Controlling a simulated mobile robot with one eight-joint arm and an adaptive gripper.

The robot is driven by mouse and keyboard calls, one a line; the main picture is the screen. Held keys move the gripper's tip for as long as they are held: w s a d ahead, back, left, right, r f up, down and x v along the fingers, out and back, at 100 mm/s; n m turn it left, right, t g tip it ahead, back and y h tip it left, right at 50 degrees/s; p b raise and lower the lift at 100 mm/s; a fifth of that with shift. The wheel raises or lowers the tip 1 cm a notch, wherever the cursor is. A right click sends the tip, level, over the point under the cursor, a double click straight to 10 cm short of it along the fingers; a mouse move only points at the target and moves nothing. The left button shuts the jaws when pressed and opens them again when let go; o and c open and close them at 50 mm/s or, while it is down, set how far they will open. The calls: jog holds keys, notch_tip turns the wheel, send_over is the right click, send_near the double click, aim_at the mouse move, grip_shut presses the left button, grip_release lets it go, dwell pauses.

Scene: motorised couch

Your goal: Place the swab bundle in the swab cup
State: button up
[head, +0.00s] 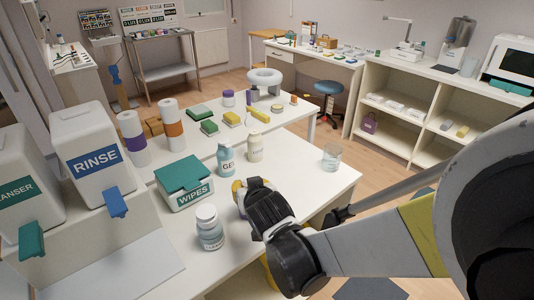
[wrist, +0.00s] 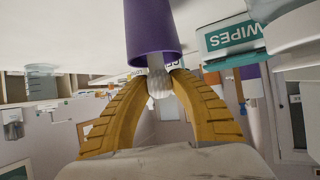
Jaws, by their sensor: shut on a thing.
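My gripper (wrist: 158,80) is shut on a small white, ridged bundle (wrist: 157,84), likely the swab bundle, held between its two yellow fingers in the wrist view. A purple tapered cup (wrist: 150,28) is right at the bundle's far end. The bundle meets the purple rim, but I cannot tell whether it is inside the cup or only against it. In the head view my gripper (head: 242,197) is low over the near white table, between the wipes box and the clear beaker.
The teal-lidded wipes box (head: 183,182) and a white jar (head: 209,228) stand left of my gripper. A gel bottle (head: 226,158) and cream bottle (head: 255,147) stand behind it. A clear beaker (head: 332,156) is near the right edge. White dispensers (head: 95,155) stand far left.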

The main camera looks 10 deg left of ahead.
jog(key=shift+r, duration=0.15)
jog(key=o, duration=0.8)
jog(key=shift+f, duration=0.2)
jog(key=shift+c, duration=0.2)
